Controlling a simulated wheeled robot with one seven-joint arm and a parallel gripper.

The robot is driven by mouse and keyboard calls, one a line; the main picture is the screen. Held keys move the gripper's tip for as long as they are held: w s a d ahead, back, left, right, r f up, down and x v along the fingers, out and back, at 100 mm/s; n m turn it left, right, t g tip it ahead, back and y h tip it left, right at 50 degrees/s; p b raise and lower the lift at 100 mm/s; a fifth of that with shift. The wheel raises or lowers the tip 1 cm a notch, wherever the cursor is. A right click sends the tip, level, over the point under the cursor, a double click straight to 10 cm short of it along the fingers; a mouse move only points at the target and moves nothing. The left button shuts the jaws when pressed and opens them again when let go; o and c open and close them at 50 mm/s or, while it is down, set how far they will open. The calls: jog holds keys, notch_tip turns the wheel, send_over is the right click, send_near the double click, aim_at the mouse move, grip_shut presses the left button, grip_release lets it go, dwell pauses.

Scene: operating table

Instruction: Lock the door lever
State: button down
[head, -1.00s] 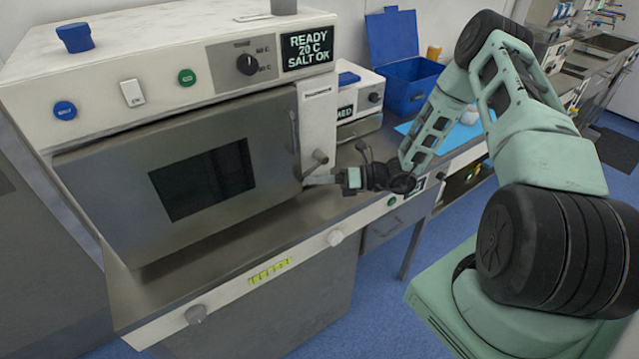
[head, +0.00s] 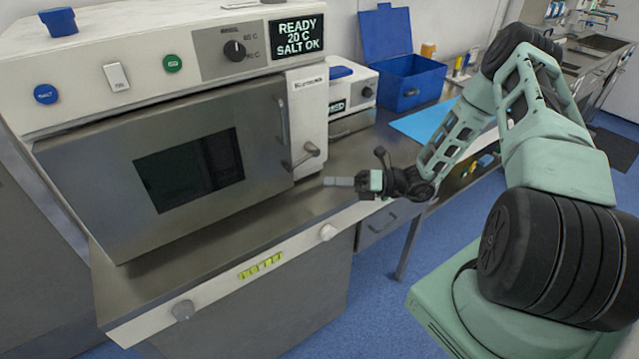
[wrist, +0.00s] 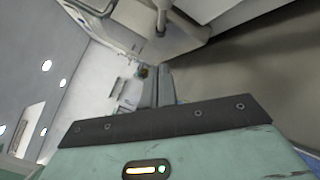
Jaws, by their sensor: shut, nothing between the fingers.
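The steel oven-like door (head: 100,190) has a dark window and appears closed or nearly closed against the white machine. The door lever (head: 300,157) is at its right edge, slanting up and right to a round knob beside the white panel. A vertical bar handle (head: 283,120) stands above it. My gripper (head: 328,181) is shut and empty, to the right of and a little below the lever, apart from it. In the wrist view the shut fingers (wrist: 147,88) point ahead, with a grey lever-like rod (wrist: 180,20) above and right of them.
The steel counter ledge (head: 235,225) lies below the door, with round knobs on its front panel. A smaller white device (head: 352,90), an open blue box (head: 405,85) and a light blue mat (head: 420,122) are behind my arm. The counter right of the lever is mostly clear.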

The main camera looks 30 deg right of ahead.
jog(key=b+v, duration=0.1)
jog(key=v, duration=0.5)
jog(key=p, duration=0.4)
send_near(294, 167)
jog(key=shift+n+g+h, duration=0.3)
jog(key=shift+n+h, duration=0.1)
jog(key=a+f, duration=0.1)
jog(key=a, duration=0.2)
jog(key=a+f, duration=0.1)
jog(key=shift+a+f, duration=0.25)
jog(key=shift+f, duration=0.1)
jog(key=shift+w+a+r+p, duration=0.2)
jog(key=shift+w+r, duration=0.15)
jog(key=shift+w, duration=0.15)
jog(key=shift+w+a+r+p, duration=0.1)
jog(key=shift+w+r+p, duration=0.15)
jog(key=shift+w, duration=0.2)
jog(key=shift+w+a+r, duration=0.2)
jog(key=shift+w, duration=0.4)
jog(key=shift+w+a+r+m+y, duration=0.25)
jog(key=shift+w+r+m+y, duration=0.15)
jog(key=shift+r, duration=0.25)
